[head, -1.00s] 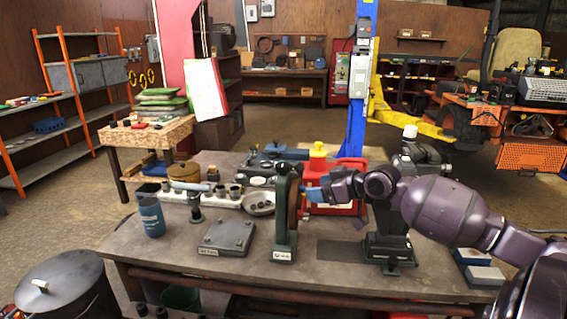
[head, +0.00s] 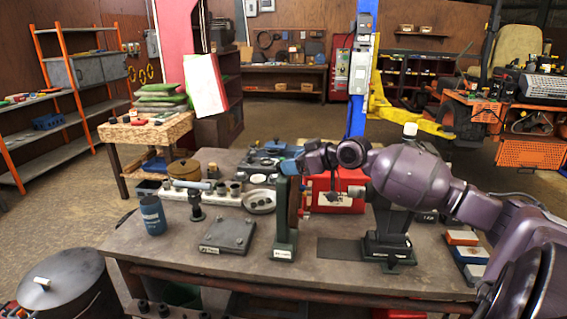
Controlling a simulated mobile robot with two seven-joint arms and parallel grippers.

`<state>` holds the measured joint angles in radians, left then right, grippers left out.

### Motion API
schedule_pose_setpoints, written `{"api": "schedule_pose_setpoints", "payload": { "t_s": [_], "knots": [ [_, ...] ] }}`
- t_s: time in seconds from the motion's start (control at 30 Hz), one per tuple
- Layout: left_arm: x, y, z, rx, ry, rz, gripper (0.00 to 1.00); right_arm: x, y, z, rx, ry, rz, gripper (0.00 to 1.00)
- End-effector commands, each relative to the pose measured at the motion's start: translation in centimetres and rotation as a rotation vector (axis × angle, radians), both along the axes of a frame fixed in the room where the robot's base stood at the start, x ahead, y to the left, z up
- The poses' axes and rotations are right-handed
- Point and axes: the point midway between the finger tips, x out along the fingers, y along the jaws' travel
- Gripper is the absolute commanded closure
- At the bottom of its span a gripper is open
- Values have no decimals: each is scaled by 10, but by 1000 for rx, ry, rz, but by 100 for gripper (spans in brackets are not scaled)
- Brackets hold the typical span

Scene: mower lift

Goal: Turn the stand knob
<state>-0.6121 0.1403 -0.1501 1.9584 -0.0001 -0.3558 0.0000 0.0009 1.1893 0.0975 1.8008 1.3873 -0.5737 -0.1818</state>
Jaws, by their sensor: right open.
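A dark green upright stand (head: 285,232) with a small label on its foot stands on the workbench (head: 190,270) near its middle. A narrow brownish-red disc (head: 294,203) shows edge-on at its right side, with small parts beside it. I cannot tell for sure which part is the knob. My right gripper (head: 291,166) reaches in from the right, its blue fingertips at the top of the green stand. It is open and seems to hold nothing; whether it touches the stand cannot be told. My left gripper is not in view.
A second dark stand (head: 388,250) stands to the right, below my right arm. A red case (head: 340,185) lies behind. A flat grey plate (head: 228,238), a blue cup (head: 152,215) and a round dish (head: 259,201) sit to the left. Small blocks (head: 464,238) lie at the right edge.

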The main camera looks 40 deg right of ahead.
Motion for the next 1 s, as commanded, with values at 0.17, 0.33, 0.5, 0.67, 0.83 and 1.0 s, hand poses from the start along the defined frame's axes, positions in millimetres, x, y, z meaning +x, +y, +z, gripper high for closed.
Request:
{"api": "schedule_pose_setpoints", "payload": {
  "t_s": [0.17,0.33,0.5,0.67,0.83,1.0],
  "knots": [
    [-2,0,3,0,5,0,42,20,6,-7,2,-2,1,34],
    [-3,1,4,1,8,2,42,32,9,-13,0,-1,0,34],
    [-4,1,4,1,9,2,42,37,11,-15,-1,-1,0,34],
    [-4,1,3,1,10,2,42,37,11,-16,-1,0,0,34],
    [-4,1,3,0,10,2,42,37,11,-16,-1,0,0,45],
    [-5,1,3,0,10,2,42,37,11,-16,-1,0,0,71]
  ]
}}
